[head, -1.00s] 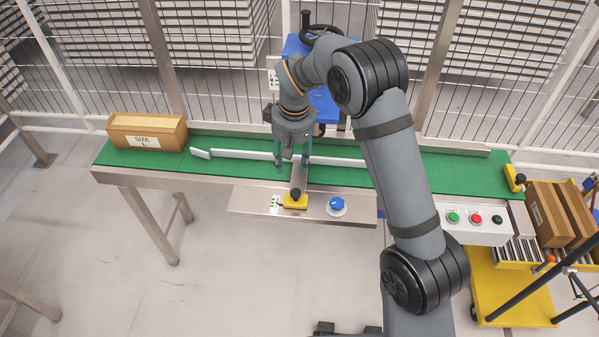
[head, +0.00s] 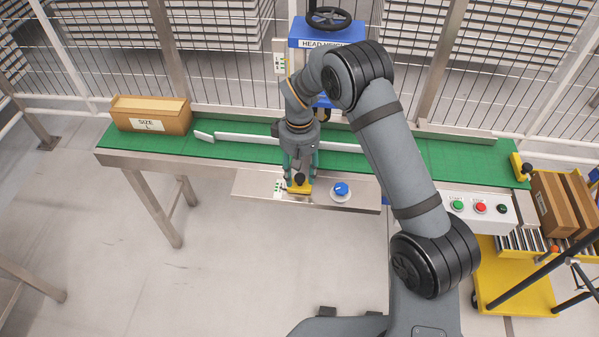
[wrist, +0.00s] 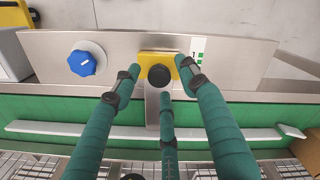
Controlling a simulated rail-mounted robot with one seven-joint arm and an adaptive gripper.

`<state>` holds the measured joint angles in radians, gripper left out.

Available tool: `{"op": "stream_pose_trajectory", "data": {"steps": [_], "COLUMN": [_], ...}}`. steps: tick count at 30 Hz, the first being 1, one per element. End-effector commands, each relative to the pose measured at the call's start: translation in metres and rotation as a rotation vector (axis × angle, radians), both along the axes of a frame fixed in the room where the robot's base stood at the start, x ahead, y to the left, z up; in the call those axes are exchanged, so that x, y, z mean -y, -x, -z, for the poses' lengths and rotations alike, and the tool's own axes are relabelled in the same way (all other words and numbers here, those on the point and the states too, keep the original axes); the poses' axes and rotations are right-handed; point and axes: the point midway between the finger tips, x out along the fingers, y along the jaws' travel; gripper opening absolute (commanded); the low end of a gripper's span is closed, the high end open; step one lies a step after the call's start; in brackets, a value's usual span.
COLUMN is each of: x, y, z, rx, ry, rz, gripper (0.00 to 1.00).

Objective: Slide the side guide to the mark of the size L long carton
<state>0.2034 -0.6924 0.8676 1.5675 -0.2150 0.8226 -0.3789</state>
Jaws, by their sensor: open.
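The side guide is a long white rail (head: 240,140) along the green belt, joined by a metal arm (wrist: 152,108) to a yellow block (wrist: 150,66) with a black knob (wrist: 159,75). The block sits on a steel plate in front of the belt. A small scale label (wrist: 198,50) with green marks lies beside the block; its lettering is too small to read surely. My gripper (head: 300,180) is open over the block, its fingers around the knob without visible grip. A carton labelled SIZE L (head: 150,117) stands at the belt's left end.
A blue dial (head: 341,190) is on the same plate, close to the block. A button panel (head: 478,208) stands further right. A blue machine part (head: 325,40) and wire fence are behind the belt. Brown cartons (head: 552,203) stand at the far right.

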Motion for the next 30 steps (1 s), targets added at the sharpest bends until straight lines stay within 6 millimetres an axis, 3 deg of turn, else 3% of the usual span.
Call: {"op": "stream_pose_trajectory", "data": {"steps": [9, 30], "x": [0.0008, 0.0008], "y": [0.0001, 0.0001], "z": [0.0022, 0.0019], "rx": [0.001, 0.001], "ry": [-0.001, -0.001], "rz": [0.000, 0.000], "gripper": [0.42, 0.01]}}
